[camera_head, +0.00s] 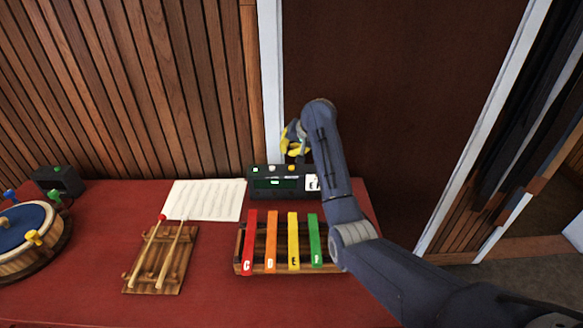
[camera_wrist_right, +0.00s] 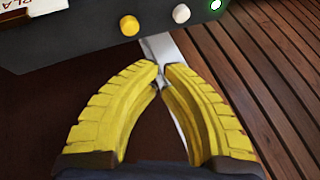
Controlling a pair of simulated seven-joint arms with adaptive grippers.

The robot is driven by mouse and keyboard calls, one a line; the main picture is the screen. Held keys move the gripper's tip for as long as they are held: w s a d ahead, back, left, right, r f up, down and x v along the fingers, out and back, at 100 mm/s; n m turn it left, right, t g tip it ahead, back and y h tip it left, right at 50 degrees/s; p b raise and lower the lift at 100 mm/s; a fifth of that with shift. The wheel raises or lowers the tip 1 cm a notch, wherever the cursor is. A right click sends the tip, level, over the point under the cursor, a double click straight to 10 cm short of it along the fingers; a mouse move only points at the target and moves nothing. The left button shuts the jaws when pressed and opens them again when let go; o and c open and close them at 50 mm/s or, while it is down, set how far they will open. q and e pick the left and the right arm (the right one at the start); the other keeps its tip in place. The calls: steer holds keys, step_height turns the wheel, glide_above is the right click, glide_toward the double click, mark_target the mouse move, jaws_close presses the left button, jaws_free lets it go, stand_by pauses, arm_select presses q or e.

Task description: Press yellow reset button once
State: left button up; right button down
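The yellow button (camera_wrist_right: 129,25) sits on a dark box (camera_head: 272,190) at the back of the red table. In the head view the button (camera_head: 291,167) is small, near the box's right side. My right gripper (camera_head: 293,150) is above and behind the box. In the right wrist view its yellow fingers (camera_wrist_right: 161,73) meet at the tips, with nothing between them. The tips are apart from the yellow button, which appears up and left of them. My left gripper is not in view.
A white button (camera_wrist_right: 181,13) and a green one (camera_wrist_right: 215,4) line up beside the yellow button. Colored chime bars (camera_head: 272,240) stand in front of the box. A sheet (camera_head: 205,200), a mallet rack (camera_head: 160,260) and a drum (camera_head: 28,228) lie left.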

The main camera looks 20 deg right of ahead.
steer(key=shift+r, duration=0.95)
